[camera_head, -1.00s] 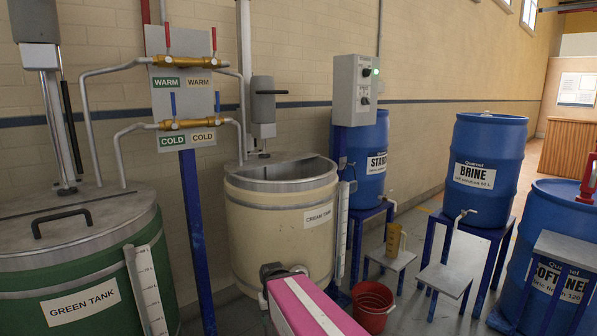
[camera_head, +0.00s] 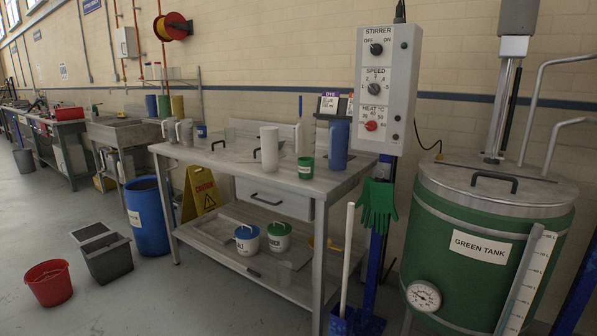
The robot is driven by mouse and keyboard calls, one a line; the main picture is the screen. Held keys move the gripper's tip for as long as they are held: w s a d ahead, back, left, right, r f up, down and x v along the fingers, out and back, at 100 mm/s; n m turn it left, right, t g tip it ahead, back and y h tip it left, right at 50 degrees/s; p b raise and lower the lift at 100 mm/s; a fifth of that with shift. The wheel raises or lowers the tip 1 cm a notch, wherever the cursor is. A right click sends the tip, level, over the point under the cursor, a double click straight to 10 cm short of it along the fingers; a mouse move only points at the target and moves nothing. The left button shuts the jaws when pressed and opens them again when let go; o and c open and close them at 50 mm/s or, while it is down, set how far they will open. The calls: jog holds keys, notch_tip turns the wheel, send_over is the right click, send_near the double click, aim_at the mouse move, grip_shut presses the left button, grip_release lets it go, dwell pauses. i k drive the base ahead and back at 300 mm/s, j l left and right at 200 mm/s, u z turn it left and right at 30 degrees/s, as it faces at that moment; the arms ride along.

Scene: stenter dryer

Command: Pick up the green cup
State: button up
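A small green cup (camera_head: 305,167) with a pale label stands upright near the right end of the metal worktable (camera_head: 229,172). A tall blue jug (camera_head: 337,144) stands just right of it and a white cylindrical container (camera_head: 269,149) just left of it. My gripper is not in view.
The green tank (camera_head: 482,206) stands right of the table, with a control box (camera_head: 384,88) and green glove (camera_head: 378,206) between. A blue barrel (camera_head: 150,217), yellow caution sign (camera_head: 206,198), grey bin (camera_head: 107,258) and red bucket (camera_head: 48,283) stand left. Floor at lower left is mostly clear.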

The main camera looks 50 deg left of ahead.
aim_at(305, 163)
jog(key=u, duration=1.6)
jog(key=i+l+u, duration=0.1)
jog(key=u, duration=0.25)
jog(key=l+u, duration=0.3)
jog(key=i+l+u, duration=0.1)
jog(key=l+u, duration=0.25)
jog(key=j+z, duration=0.15)
jog(key=j, duration=0.5)
